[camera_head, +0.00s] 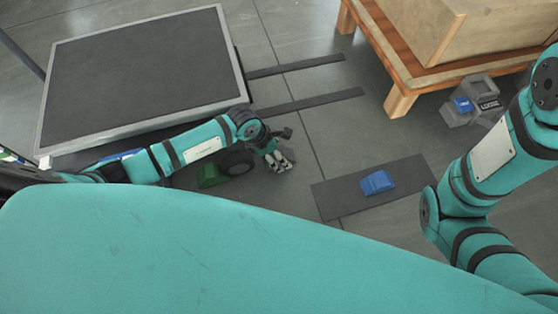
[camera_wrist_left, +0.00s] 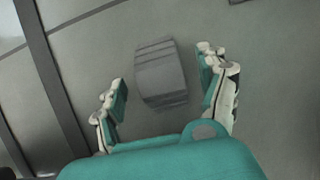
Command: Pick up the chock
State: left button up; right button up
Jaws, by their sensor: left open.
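In the left wrist view a grey ribbed block (camera_wrist_left: 162,75), which looks like the chock, lies on the floor between the spread fingers of my left gripper (camera_wrist_left: 160,68). The fingers stand apart on either side of it, and neither visibly grips it. In the head view my left gripper (camera_head: 279,160) is over the floor to the right of the grey-framed platform, and I cannot make out the grey block there. My right arm shows at the right, but its gripper is out of view.
A dark-topped platform (camera_head: 232,45) stands at left, with a green wedge (camera_head: 209,177) near its front corner. A blue object (camera_head: 377,182) lies on a dark mat (camera_head: 335,200). A wooden pallet (camera_head: 397,103) and a grey case (camera_head: 455,115) stand at right. Dark strips (camera_head: 310,103) cross the floor.

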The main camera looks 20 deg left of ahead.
pick_arm(q)
jog(key=shift+w+d+f, duration=0.1)
jog(key=shift+w+f, duration=0.05)
jog(key=shift+f, duration=0.25)
jog(key=shift+r, duration=0.1)
jog(key=c, duration=1.4)
jog(key=shift+c, duration=0.6)
jog(key=shift+r, duration=0.1)
